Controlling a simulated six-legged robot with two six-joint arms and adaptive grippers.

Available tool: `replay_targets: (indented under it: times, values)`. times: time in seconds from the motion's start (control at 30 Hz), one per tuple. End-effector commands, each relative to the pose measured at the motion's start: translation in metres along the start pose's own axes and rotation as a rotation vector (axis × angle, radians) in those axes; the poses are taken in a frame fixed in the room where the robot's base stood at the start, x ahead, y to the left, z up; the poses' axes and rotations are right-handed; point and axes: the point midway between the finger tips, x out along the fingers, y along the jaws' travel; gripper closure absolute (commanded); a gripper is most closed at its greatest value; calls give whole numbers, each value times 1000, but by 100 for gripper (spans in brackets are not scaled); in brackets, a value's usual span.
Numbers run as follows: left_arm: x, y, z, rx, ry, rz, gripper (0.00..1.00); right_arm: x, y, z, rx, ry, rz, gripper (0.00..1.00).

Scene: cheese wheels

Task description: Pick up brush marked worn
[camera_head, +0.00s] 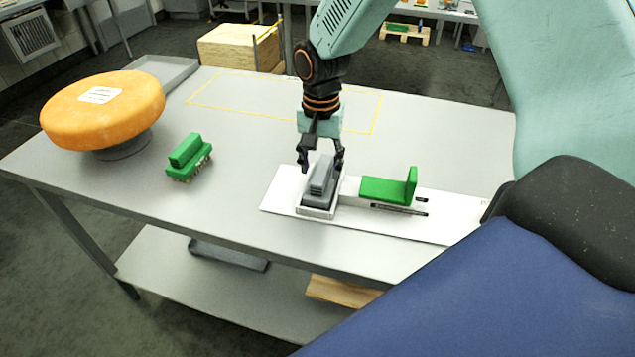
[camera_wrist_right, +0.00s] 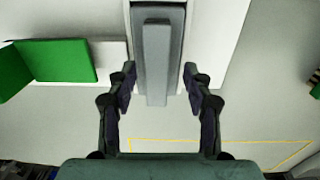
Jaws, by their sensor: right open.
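A grey brush (camera_head: 321,181) with a raised grey handle sits in a shallow white tray on a white board (camera_head: 277,192). No marking on it is readable. My right gripper (camera_head: 321,166) is open, with its fingers at the brush's far end. In the right wrist view the brush handle (camera_wrist_right: 156,60) reaches down between the two open fingers (camera_wrist_right: 163,85), apart from both. A second brush (camera_head: 188,157), green with bristles below, stands on the table to the left. My left gripper is not in view.
A large orange cheese wheel (camera_head: 103,107) rests on a dark round stand at the table's left. A green L-shaped block (camera_head: 389,188) is on the board, right of the grey brush. A yellow outline (camera_head: 232,110) marks free table behind.

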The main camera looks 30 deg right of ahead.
Motion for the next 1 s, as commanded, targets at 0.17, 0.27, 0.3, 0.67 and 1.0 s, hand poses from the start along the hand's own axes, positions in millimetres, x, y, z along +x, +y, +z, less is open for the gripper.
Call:
replay_targets:
  times: [0.17,0.27,0.3,0.67,1.0]
  values:
    - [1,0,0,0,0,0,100,17,-2,0,-2,0,0,49]
    - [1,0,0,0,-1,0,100,18,-3,-1,-2,1,-1,49]
    - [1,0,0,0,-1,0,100,18,-4,-1,-3,1,-1,49]
    - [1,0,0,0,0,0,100,18,-5,-2,-3,1,-1,70]
    - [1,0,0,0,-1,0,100,18,-5,-2,-4,0,0,99]
